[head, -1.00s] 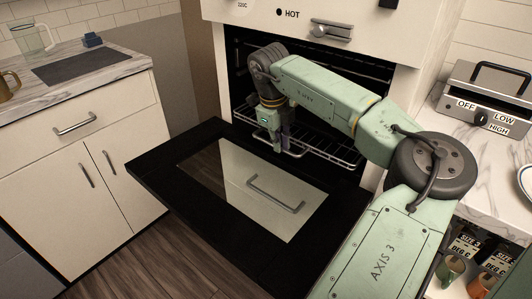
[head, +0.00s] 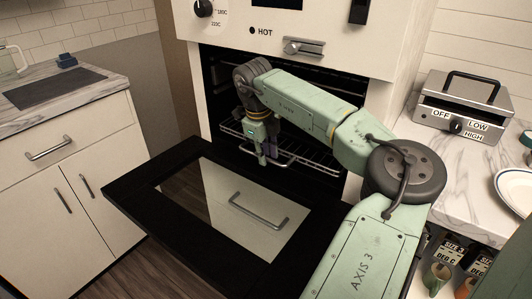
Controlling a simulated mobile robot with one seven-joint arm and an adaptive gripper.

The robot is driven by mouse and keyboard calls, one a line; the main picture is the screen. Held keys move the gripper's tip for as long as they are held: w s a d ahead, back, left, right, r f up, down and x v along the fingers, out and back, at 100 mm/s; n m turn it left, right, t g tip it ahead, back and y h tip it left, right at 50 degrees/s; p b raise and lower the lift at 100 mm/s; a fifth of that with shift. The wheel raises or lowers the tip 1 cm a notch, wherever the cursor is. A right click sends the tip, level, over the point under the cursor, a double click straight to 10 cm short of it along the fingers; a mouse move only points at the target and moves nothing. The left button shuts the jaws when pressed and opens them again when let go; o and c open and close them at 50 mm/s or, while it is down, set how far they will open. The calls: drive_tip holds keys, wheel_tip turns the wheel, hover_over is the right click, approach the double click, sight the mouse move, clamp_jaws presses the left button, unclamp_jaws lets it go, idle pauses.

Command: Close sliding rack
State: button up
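The sliding rack (head: 312,157) is a metal wire rack inside the open oven. Its front wire edge shows near the oven mouth, partly hidden behind my arm. My gripper (head: 264,160) points down at the front of the rack, in the oven opening and close to the rack's front bar. The fingers are small and dark in this view, and I cannot tell whether they are open, shut or touching the bar.
A white cabinet (head: 47,190) with a marble top stands at the left. At the right, a marble counter (head: 462,165) holds a grill press (head: 462,105) and a plate (head: 514,190). The lowered door blocks the floor before the oven.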

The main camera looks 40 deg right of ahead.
drive_tip(key=shift+o, duration=0.5)
wheel_tip(320, 180, up, 12)
drive_tip(key=a, duration=0.2)
drive_tip(key=shift+s, duration=0.4)
drive_tip(key=shift+a+f, duration=0.1)
drive_tip(key=shift+f, duration=0.05)
drive_tip(key=shift+c, duration=0.6)
